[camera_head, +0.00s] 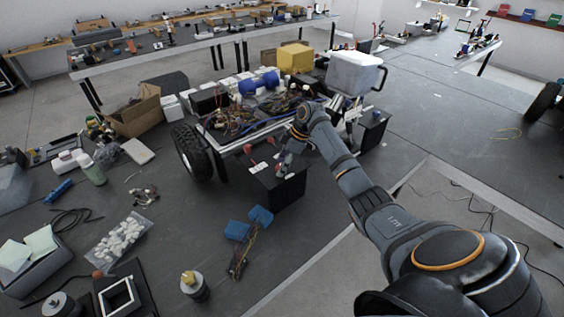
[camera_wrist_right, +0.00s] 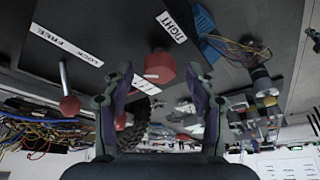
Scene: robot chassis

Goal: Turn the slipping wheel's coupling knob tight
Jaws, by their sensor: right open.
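A red faceted coupling knob (camera_wrist_right: 160,66) is on a black panel in the right wrist view, below a white label reading TIGHT (camera_wrist_right: 171,27). My right gripper (camera_wrist_right: 158,76) is open, with one finger on each side of the knob in the picture; I see no contact. A red-ended lever (camera_wrist_right: 69,104) stands left of it by a LOCK and FREE label. In the head view my right gripper (camera_head: 286,158) is over the black box (camera_head: 279,187) at the chassis front, and largely hides the knob. My left gripper is out of view.
The chassis carries loose wires and a black wheel (camera_head: 192,153) on its left. Blue connectors (camera_head: 249,222) lie in front of the box. A bag of white pieces (camera_head: 119,238) lies left. The table right of my arm is mostly clear.

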